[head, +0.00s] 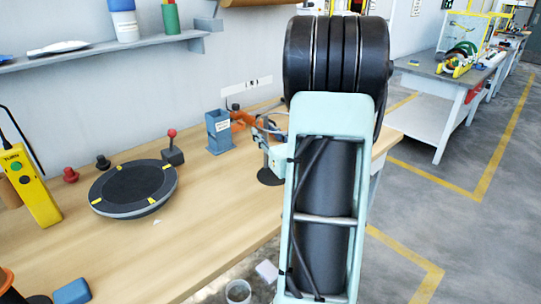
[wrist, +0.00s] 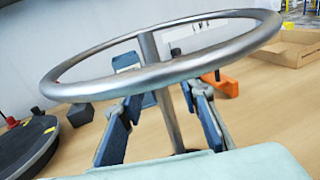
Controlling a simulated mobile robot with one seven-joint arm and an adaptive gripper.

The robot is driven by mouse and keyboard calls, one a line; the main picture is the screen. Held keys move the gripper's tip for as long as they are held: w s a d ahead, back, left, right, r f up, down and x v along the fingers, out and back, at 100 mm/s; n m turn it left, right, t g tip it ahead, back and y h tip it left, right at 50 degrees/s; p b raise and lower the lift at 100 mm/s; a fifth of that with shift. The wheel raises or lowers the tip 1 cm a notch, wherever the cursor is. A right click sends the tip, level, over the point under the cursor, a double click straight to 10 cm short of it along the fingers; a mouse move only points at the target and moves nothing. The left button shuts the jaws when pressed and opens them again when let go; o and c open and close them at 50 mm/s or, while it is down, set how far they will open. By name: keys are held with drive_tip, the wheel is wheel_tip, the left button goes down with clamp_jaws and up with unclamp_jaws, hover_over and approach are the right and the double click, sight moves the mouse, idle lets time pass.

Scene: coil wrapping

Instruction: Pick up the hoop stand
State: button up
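The hoop stand is a grey metal ring (wrist: 165,73) on an upright post (wrist: 170,122). The wrist view shows the ring tilted across the picture above my gripper (wrist: 164,103). My gripper is open, with one finger on each side of the post and gaps visible between. The foot of the post is mostly hidden behind the pale part of my gripper. In the head view my arm covers much of the stand, and its dark round base (head: 270,176) shows on the table.
A black turntable (head: 135,202) and a red-knobbed joystick (head: 172,152) are left of the stand. A blue holder (head: 219,132) and an orange tool (head: 241,118) stand behind it. A yellow pendant (head: 30,188) is far left. An open cardboard box (wrist: 290,52) lies behind.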

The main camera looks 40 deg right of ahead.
clamp_jaws()
drive_tip(key=shift+r, duration=0.15)
idle(0.4)
